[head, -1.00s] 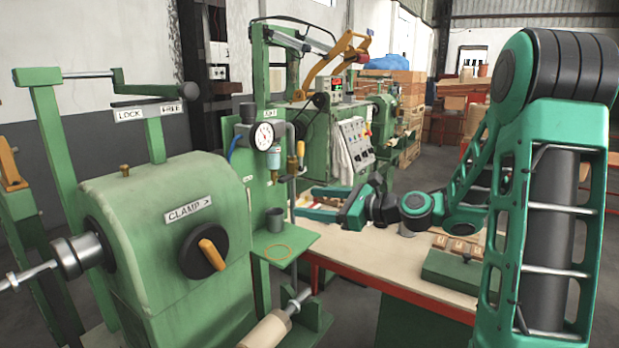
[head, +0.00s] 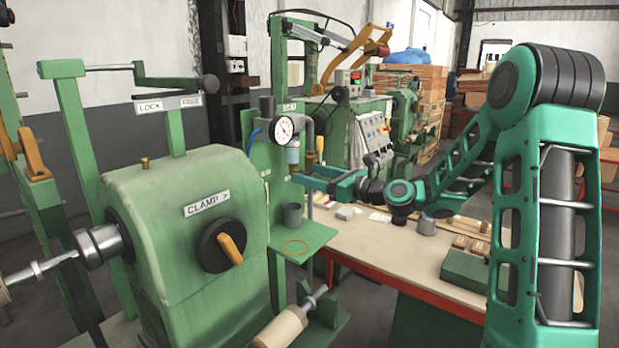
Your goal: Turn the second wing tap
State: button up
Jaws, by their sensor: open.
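A green machine panel (head: 262,163) stands at the middle, with a round pressure gauge (head: 283,128), a grey pipe (head: 309,138) and a small blue-green bottle (head: 293,153) below the gauge. A yellowish upright piece (head: 319,149) shows beside the pipe. I cannot make out a wing tap clearly; any on this panel are too small or hidden. My gripper (head: 304,178) is open and empty, its teal fingers pointing left towards the panel just below the bottle. I cannot tell whether it touches anything.
A green clamp housing (head: 180,235) with a black and orange knob (head: 222,246) fills the left front. A workbench (head: 385,255) with small parts and a green box (head: 466,270) lies under my arm.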

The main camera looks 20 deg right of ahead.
jog(key=shift+w+a, duration=0.2)
jog(key=c, duration=1.1)
jog(key=shift+o, duration=0.2)
jog(key=shift+d, duration=0.1)
